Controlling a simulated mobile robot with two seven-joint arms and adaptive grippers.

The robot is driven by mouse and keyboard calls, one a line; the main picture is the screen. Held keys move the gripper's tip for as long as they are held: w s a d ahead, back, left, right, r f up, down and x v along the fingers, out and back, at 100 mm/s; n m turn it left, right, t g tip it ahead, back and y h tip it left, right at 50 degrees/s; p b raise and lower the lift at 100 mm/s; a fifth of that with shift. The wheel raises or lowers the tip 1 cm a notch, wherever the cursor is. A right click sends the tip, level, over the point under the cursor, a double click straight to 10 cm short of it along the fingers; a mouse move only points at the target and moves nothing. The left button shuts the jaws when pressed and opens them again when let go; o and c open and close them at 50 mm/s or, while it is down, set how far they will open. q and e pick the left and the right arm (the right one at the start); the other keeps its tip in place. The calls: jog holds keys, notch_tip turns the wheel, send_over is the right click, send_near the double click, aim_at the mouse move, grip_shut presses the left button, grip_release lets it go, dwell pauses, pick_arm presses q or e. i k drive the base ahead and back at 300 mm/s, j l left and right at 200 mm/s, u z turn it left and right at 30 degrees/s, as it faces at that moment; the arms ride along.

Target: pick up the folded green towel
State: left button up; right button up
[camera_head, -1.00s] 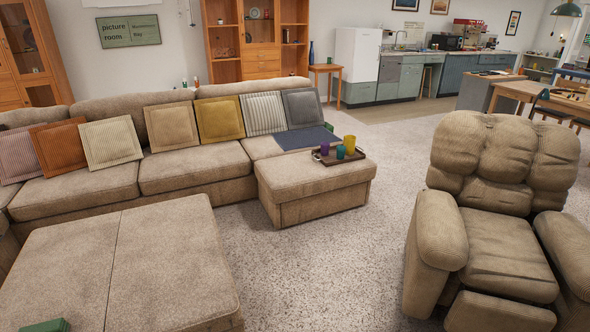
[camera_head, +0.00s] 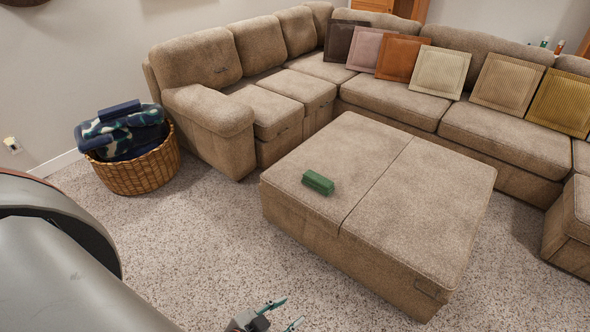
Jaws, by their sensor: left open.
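The folded green towel (camera_head: 318,182) lies on the near left part of the large beige ottoman (camera_head: 422,200). It is a small dark green block, and nothing touches it but the ottoman top. My left gripper (camera_head: 280,313) shows at the bottom edge of the head view, in front of the ottoman and apart from the towel. Its two fingers are spread, with nothing between them. My left arm fills the lower left corner. My right gripper is not in view.
A beige sectional sofa (camera_head: 424,105) with several cushions runs behind the ottoman. A wicker basket (camera_head: 142,172) holding blankets (camera_head: 122,133) stands at the left by the wall. Speckled carpet (camera_head: 205,250) is clear between the basket and ottoman.

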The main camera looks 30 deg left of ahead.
aim_at(324, 186)
jog(key=u, duration=0.75)
jog(key=i, duration=0.4)
jog(key=l+z, duration=0.05)
